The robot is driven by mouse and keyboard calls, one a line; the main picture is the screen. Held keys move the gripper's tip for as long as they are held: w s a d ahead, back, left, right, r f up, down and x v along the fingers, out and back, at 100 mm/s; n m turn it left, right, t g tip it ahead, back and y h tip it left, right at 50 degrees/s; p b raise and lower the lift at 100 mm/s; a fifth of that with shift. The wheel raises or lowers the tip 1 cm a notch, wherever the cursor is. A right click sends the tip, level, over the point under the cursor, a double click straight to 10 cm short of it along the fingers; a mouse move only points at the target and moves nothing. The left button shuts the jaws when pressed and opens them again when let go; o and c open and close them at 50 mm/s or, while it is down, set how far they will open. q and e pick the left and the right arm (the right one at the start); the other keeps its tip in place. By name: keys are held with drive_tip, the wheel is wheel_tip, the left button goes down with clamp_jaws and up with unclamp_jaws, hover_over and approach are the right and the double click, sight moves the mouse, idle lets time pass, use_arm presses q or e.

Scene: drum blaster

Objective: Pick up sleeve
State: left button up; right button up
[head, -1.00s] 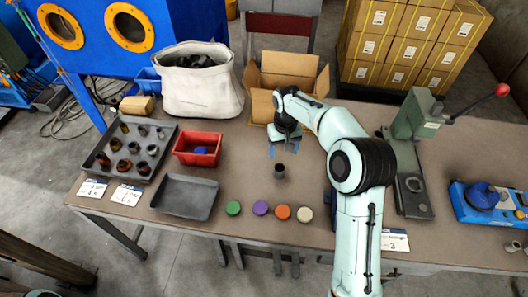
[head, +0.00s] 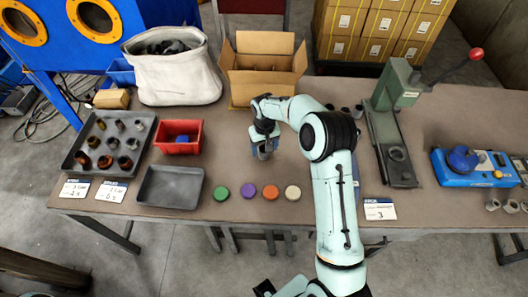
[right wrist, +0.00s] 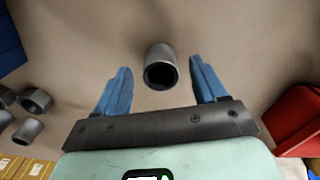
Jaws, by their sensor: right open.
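A dark grey sleeve (head: 263,154), a short hollow cylinder, stands upright on the brown table below my right gripper (head: 264,150). In the right wrist view the sleeve (right wrist: 161,66) shows its open dark end, between the two blue fingers. The right gripper (right wrist: 160,76) is open, with a visible gap on each side of the sleeve. In the head view the hand partly hides the sleeve. I cannot clearly make out my left gripper.
A red bin (head: 178,148), an empty grey tray (head: 145,188) and a tray of cylindrical parts (head: 75,157) lie left. Coloured discs (head: 248,191) line the front. An open cardboard box (head: 258,95) stands behind; a green lever press (head: 376,140) stands right.

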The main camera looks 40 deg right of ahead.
wheel_tip(320, 180, down, 2)
drive_tip(key=shift+f, duration=0.1)
